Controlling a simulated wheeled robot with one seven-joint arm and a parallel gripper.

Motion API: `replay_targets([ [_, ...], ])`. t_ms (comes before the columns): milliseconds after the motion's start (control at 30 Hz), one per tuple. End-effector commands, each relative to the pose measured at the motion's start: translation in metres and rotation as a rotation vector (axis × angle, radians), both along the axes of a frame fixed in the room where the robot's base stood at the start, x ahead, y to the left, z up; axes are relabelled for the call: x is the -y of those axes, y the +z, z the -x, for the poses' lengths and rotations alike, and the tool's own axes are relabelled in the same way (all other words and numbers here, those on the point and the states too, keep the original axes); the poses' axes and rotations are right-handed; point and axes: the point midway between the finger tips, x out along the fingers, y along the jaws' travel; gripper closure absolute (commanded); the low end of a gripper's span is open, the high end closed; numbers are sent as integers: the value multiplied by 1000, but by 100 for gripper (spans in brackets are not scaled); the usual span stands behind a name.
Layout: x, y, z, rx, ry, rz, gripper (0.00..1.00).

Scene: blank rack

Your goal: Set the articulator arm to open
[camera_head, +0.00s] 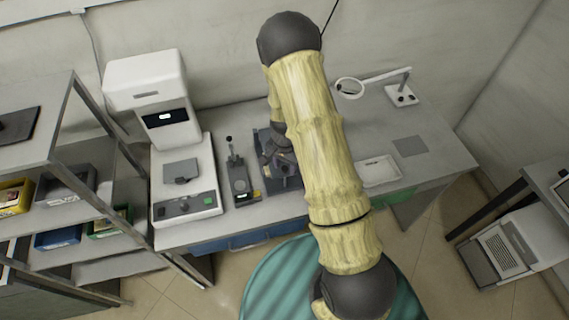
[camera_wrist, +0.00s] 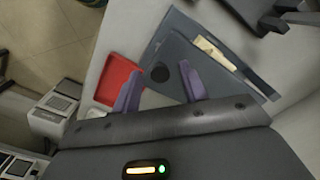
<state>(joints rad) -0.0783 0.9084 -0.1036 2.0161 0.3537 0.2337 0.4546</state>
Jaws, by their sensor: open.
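A dark blue-grey device (camera_head: 283,172), which I take to be the articulator, stands on the bench in the head view, partly hidden by my arm. I cannot make out the pose of its arm. In the wrist view, a dark flat plate (camera_wrist: 172,52) with a round black disc lies beyond my fingers, and it seems to be its base. My gripper (camera_wrist: 160,68) is open, with its two purple fingers apart over the plate and nothing seen between them. Contact cannot be told. In the head view the fingers are not clearly visible.
A red tray (camera_wrist: 118,80) lies beside the plate. A small black device (camera_head: 238,180) stands left of the articulator, near a white machine (camera_head: 185,180). A white tray (camera_head: 378,171) and a magnifier lamp (camera_head: 400,92) are to the right. A shelf rack (camera_head: 105,130) stands at left.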

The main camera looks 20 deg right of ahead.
Motion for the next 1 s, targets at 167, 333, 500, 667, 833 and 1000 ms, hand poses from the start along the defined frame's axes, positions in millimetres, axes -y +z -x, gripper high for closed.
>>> replay_targets([
  [167,0,0,0,1,0,1,57],
  [333,0,0,0,1,-1,1,79],
  [500,1,0,0,1,-1,1,100],
  [667,1,1,0,0,-1,0,100],
  [833,1,4,-1,-10,-1,1,100],
  [1000,1,11,-4,-39,0,1,100],
])
